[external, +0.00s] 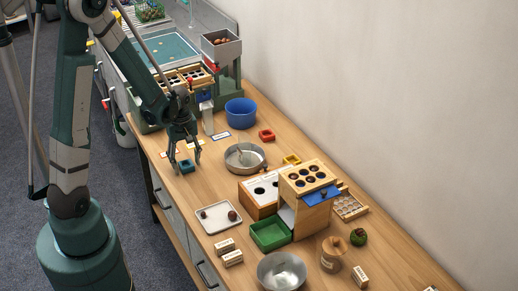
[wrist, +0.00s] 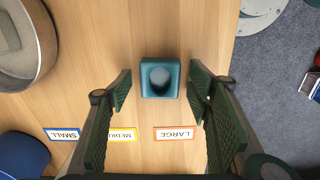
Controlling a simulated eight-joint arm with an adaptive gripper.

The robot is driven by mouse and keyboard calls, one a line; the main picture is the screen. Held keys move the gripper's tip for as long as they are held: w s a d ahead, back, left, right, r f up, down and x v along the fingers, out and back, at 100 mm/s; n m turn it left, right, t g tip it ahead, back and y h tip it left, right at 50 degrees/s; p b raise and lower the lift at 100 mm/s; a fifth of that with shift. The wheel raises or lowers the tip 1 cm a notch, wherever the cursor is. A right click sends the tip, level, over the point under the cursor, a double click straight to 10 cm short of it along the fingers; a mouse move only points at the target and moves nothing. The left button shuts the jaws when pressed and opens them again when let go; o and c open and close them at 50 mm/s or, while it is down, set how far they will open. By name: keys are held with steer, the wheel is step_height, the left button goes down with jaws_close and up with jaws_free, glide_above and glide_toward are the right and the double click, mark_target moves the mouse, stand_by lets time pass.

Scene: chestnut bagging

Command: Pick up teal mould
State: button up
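The teal mould (wrist: 160,77) is a small square block with a round hollow. In the wrist view it lies on the wooden table, between and just beyond my open fingertips. In the external view the mould (external: 186,166) sits near the table's left edge, below my gripper (external: 187,156). My gripper is open and empty, pointing down, and it also shows in the wrist view (wrist: 160,92). A gap of bare wood shows on each side of the mould, and the fingers do not appear to touch it.
Labels reading LARGE (wrist: 175,133), MEDIUM (wrist: 122,134) and SMALL (wrist: 63,134) lie near the mould. A round metal pan (external: 245,157) is to its right, with a blue bowl (external: 241,112) behind. A white tray (external: 218,217) stands nearer the front. Wood around the mould is clear.

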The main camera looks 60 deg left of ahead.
mark_target(186, 164)
steer(key=c, duration=0.9)
steer(key=shift+o, duration=0.2)
step_height(186, 164, up, 10)
steer(key=p, duration=0.3)
stand_by(0.4)
